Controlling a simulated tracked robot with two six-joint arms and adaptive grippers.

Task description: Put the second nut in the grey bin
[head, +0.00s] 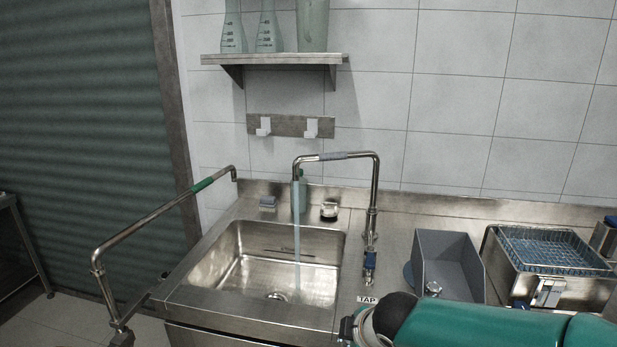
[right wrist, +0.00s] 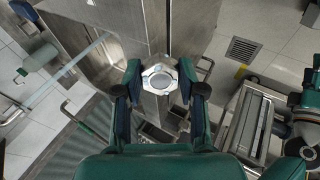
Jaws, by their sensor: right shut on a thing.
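My right gripper (right wrist: 160,84) is shut on a silver nut (right wrist: 160,77) with a round grey centre, held between its two dark fingertips in the right wrist view. In the head view my teal right arm crosses the lower right, and the nut in its grip does not show there. The grey bin (head: 452,258) stands open on the steel counter, right of the sink. A small silvery piece (head: 433,288), which looks like a nut, is low at the bin's near end. My arm hides part of the bin's near side. My left gripper is not in view.
The sink (head: 215,268) lies left of the bin, with water running from a tall tap (head: 375,195). A steel basin with a blue wire basket (head: 550,250) stands right of the bin. A swing-arm pipe (head: 150,220) stands at the left.

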